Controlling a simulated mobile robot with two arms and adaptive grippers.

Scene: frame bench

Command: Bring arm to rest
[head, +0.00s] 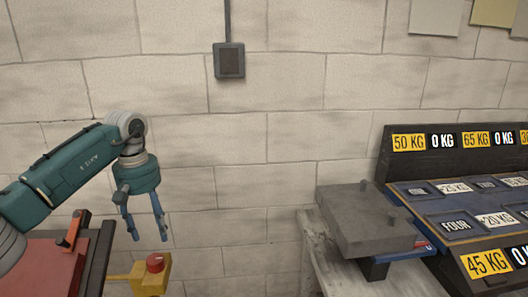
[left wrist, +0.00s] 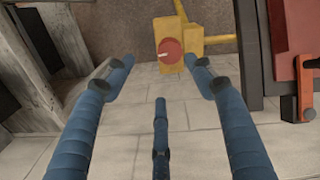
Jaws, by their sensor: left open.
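My left gripper (head: 146,227) hangs from the teal arm at the left of the head view, its blue fingers pointing down. It is open and empty, in front of the block wall. In the left wrist view its fingers (left wrist: 158,75) are spread apart with nothing between them. A yellow box with a red button (head: 155,263) is just below the fingers in the head view. The red button (left wrist: 171,51) also shows between the fingertips in the left wrist view. My right gripper does not show.
A red-topped surface (head: 45,268) with a dark edge stands at the lower left. Bare wall lies between.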

